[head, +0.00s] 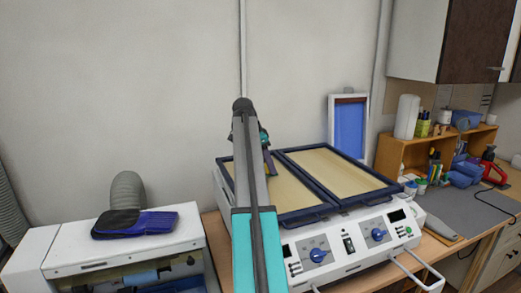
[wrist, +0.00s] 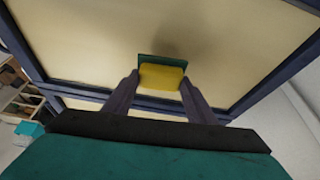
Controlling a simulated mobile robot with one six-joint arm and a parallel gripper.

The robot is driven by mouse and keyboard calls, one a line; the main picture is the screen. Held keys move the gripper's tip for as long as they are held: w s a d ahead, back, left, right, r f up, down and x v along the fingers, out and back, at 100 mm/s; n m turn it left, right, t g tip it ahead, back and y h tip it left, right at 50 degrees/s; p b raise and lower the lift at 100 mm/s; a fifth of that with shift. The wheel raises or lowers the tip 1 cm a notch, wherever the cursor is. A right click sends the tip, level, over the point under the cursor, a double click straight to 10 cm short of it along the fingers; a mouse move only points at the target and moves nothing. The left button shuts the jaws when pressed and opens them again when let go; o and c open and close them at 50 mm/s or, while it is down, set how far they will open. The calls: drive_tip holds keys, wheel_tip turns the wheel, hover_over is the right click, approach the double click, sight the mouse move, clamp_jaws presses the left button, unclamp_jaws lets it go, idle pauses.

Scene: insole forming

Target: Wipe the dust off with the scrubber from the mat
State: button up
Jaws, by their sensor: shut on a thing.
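My gripper (wrist: 160,88) is shut on a scrubber (wrist: 162,77), a small block with a yellow body and a dark green pad side. The scrubber is over a beige mat (wrist: 90,40) in a dark blue frame; I cannot tell whether it touches. A faint dark patch, dust or shadow, shows on the mat beside the scrubber. In the head view, the machine has two beige framed mats (head: 335,172) side by side. My arm hides part of the left one, and my gripper (head: 268,162) is over it. The scrubber is not clear there.
The white machine (head: 345,245) has blue knobs and a front handle. A wooden shelf (head: 400,155) with bottles and a grey worktop (head: 455,205) are right. A blue framed panel leans against the wall.

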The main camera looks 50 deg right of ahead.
drive_tip(key=shift+s+a+r, duration=0.1)
drive_tip(key=shift+a+r, duration=0.05)
drive_tip(key=shift+r, duration=0.5)
drive_tip(key=shift+w+r+p, duration=0.3)
drive_tip(key=shift+r+p, duration=0.2)
drive_tip(key=shift+r, duration=0.45)
drive_tip(key=shift+s+r, duration=0.1)
drive_tip(key=shift+r, duration=1.2)
drive_tip(key=shift+a, duration=0.1)
